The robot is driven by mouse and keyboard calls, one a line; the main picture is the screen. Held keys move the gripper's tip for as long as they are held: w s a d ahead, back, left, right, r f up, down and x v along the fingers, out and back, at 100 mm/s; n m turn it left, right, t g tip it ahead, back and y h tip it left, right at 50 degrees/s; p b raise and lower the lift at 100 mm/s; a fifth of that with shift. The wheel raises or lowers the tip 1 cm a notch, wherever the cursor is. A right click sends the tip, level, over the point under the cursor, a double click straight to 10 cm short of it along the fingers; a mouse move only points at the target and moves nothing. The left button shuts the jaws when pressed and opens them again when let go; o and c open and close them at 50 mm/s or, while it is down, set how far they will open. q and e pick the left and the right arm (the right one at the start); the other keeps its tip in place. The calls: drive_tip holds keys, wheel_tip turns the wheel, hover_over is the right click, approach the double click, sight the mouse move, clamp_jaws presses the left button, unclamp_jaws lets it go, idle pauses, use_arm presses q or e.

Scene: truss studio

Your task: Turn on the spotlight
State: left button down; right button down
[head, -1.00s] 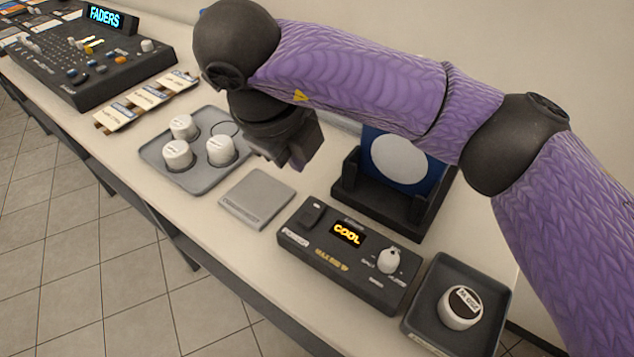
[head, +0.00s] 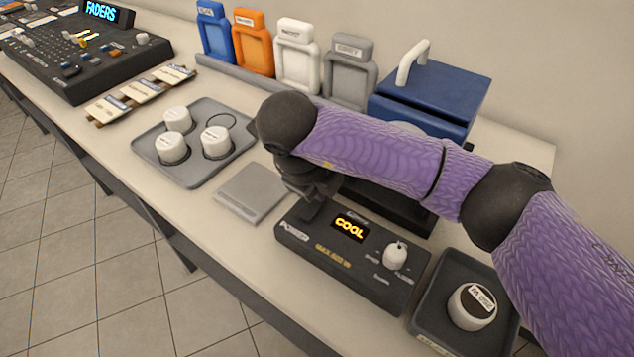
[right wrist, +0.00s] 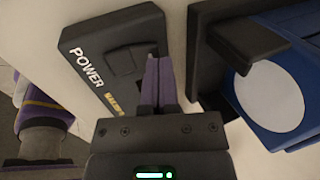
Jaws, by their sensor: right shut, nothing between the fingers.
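The dark control box (head: 350,255) lies on the table with a lit yellow "COOL" display (head: 350,228), a white knob (head: 395,255) and a "POWER" label (head: 294,233). My right gripper (head: 308,208) is shut and empty, with its fingertips low over the box's power corner. In the right wrist view, the shut purple fingers (right wrist: 158,82) are beside the dark power switch (right wrist: 122,62) on the box (right wrist: 110,50). I cannot tell whether they touch it. In the head view the gripper hides the switch.
A grey pad (head: 250,192) lies left of the box. A grey tray (head: 150,150) holds white canisters, and a dark tray (head: 432,300) holds another canister (head: 472,306). Coloured frames (head: 297,60) and a blue case (head: 440,90) stand behind. A fader desk (head: 90,65) is far left.

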drive_tip(key=shift+w+d+f+g+y, duration=0.2)
drive_tip(key=shift+f+g+y, duration=0.25)
drive_tip(key=shift+g, duration=0.35)
drive_tip(key=shift+r, duration=0.1)
drive_tip(key=shift+s+a+r, duration=0.1)
drive_tip(key=shift+s+a+r, duration=0.1)
drive_tip(key=shift+s, duration=0.05)
drive_tip(key=shift+s+a+r+p, duration=0.1)
drive_tip(key=shift+s+a+p, duration=0.25)
drive_tip(key=shift+s, duration=0.1)
